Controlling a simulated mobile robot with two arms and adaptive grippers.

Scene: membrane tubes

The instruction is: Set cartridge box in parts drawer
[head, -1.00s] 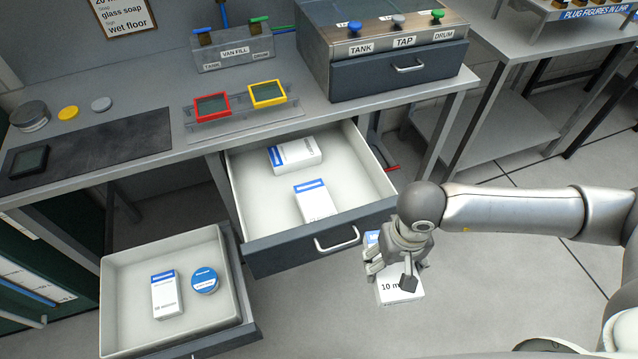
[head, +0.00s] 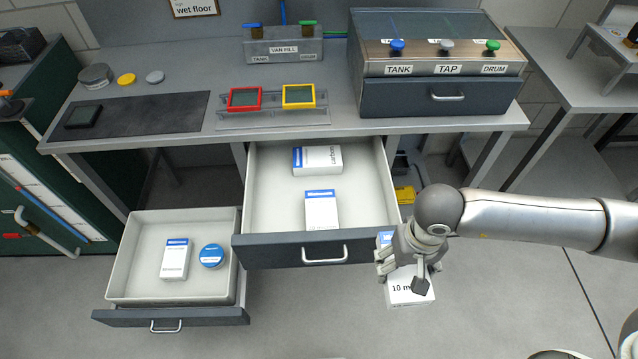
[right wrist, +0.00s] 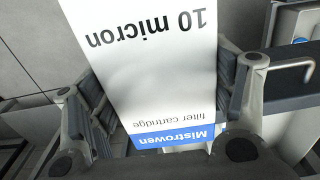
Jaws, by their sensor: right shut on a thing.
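My right gripper (head: 408,258) is shut on a white and blue cartridge box (head: 408,291), held in the air just right of the upper drawer's front. In the right wrist view the box (right wrist: 150,60) sits between both fingers and reads "10 micron" and "filter cartridge". The upper open drawer (head: 270,215) holds two white and blue boxes, one lying at the back (head: 318,159) and one nearer the front (head: 321,209). A lower open drawer (head: 205,292) at left holds a white box (head: 175,259) and a round blue tin (head: 212,256). My left gripper is not in view.
The bench (head: 340,120) above the drawers carries a red frame (head: 245,98), a yellow frame (head: 298,96), and a control unit with a closed drawer (head: 440,97). The upper drawer has bare floor around its boxes. A yellow object (head: 404,195) lies behind my right arm.

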